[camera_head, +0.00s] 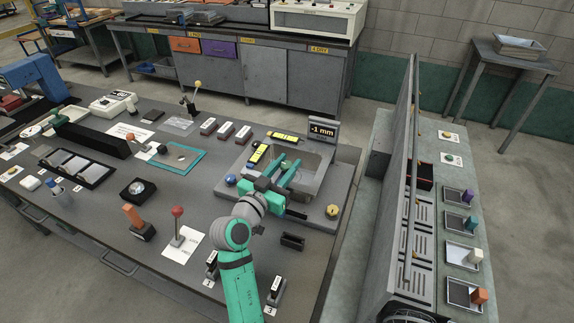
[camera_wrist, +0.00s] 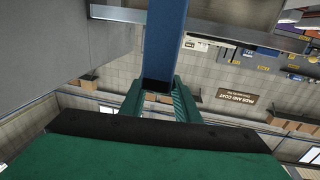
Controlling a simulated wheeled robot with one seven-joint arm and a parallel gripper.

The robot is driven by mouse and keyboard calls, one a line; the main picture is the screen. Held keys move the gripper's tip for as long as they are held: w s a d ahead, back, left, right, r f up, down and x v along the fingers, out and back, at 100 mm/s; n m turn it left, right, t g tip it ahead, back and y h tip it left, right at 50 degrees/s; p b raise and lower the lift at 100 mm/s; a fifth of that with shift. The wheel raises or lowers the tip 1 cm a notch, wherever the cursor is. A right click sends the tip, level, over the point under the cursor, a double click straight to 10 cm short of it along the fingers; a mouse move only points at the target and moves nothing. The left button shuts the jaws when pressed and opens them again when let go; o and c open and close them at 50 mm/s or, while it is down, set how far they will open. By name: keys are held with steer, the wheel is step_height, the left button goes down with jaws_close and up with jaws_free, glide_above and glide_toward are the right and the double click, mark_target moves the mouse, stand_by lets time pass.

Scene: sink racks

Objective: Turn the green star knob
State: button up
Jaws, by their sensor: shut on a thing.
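A small green knob (camera_head: 451,158) sits on a white card on the right-hand bench. It is too small to make out a star shape. My gripper (camera_head: 288,168) is over the sink basin on the main table, well to the left of that knob and apart from it. In the wrist view my gripper's two teal fingers (camera_wrist: 160,98) close around the end of a blue bar-like thing (camera_wrist: 160,45), which runs up out of the picture. The green knob does not show in the wrist view.
The sink unit (camera_head: 311,190) has a blue knob (camera_head: 231,180) and a yellow knob (camera_head: 333,211) at its corners. A tall grey partition (camera_head: 404,190) stands between me and the right-hand bench. A red-ball lever (camera_head: 177,212) stands left of my arm.

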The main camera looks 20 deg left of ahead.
stand_by(0.5)
steer(key=o, duration=1.1)
steer(key=shift+c, duration=0.2)
steer(key=s+a, duration=0.2)
steer(key=s, duration=0.8)
steer(key=shift+s, duration=0.4)
